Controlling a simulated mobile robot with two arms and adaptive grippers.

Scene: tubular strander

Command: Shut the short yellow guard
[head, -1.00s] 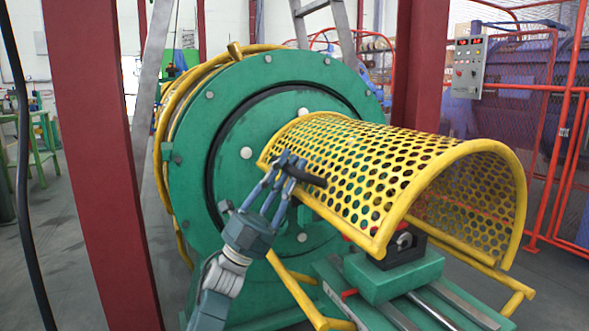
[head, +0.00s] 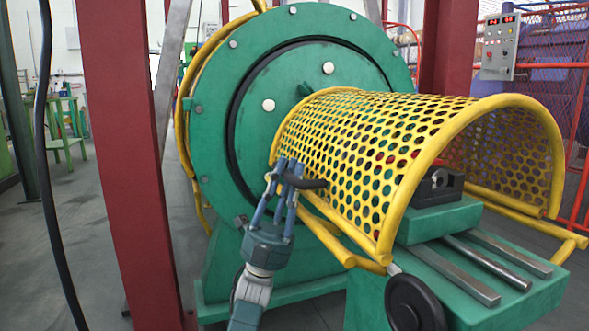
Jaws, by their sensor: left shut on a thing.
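The short yellow guard (head: 372,150) is a half-round perforated cover with a yellow tube rim. It arches in front of the green round plate (head: 215,125). Its near lower edge lies close to the yellow lower frame tube (head: 335,243); I cannot tell whether they touch. A black handle (head: 312,184) sticks out from the guard's near side. My left gripper (head: 288,180) is shut on this handle, with its fingers around it, partly hiding it. My right gripper is not in view.
A green bed (head: 470,265) with metal bars and a black handwheel (head: 414,303) lies below the guard at the right. A dark red post (head: 125,150) stands at the left. A control box (head: 499,46) hangs behind at the right, near red fencing. Grey floor is clear at left.

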